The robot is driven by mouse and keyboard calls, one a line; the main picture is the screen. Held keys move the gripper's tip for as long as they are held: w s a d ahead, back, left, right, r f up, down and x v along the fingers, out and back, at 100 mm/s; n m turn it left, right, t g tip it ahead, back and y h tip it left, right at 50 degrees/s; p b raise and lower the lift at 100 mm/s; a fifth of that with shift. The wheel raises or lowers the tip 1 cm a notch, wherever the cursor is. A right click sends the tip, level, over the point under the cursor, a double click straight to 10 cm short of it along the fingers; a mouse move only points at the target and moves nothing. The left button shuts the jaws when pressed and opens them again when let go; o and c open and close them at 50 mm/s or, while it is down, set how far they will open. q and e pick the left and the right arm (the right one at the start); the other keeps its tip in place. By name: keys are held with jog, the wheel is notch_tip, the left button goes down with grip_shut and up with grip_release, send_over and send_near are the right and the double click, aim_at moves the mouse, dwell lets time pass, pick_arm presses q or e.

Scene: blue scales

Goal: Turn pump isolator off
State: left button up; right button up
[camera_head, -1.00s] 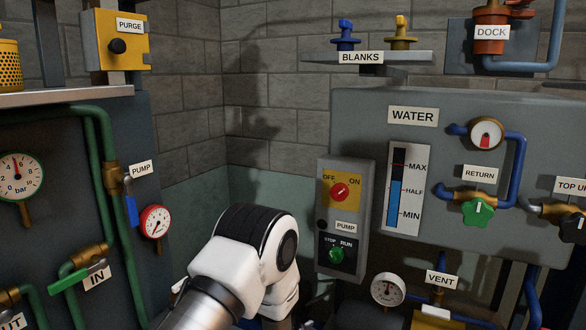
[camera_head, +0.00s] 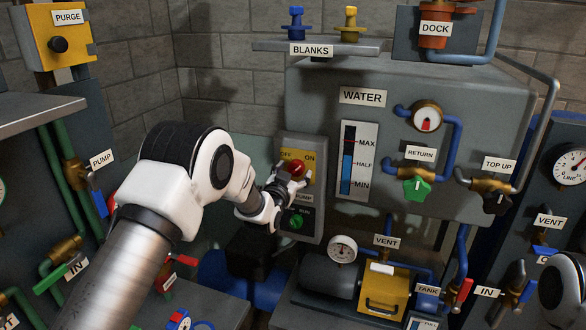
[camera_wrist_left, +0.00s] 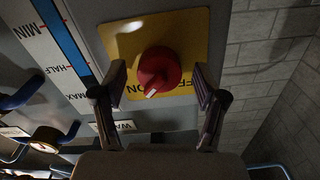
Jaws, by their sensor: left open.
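The pump isolator is a red rotary knob (camera_head: 296,168) on a yellow plate marked OFF and ON, on the grey pump box (camera_head: 320,195). In the left wrist view the knob (camera_wrist_left: 160,68) shows upside down, its white mark pointing towards the ON lettering. My left gripper (camera_head: 291,181) is at the knob, partly covering it and the plate. In the left wrist view my left gripper (camera_wrist_left: 159,75) is open, one finger on each side of the knob, with gaps visible. My right gripper is out of view.
The water gauge (camera_head: 358,160) is just right of the box. A green return valve (camera_head: 417,187), pipes and a yellow vent unit (camera_head: 383,289) stand further right. Brick wall lies behind.

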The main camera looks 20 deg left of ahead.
pick_arm(q)
jog(key=c, duration=1.1)
jog(key=shift+c, duration=0.2)
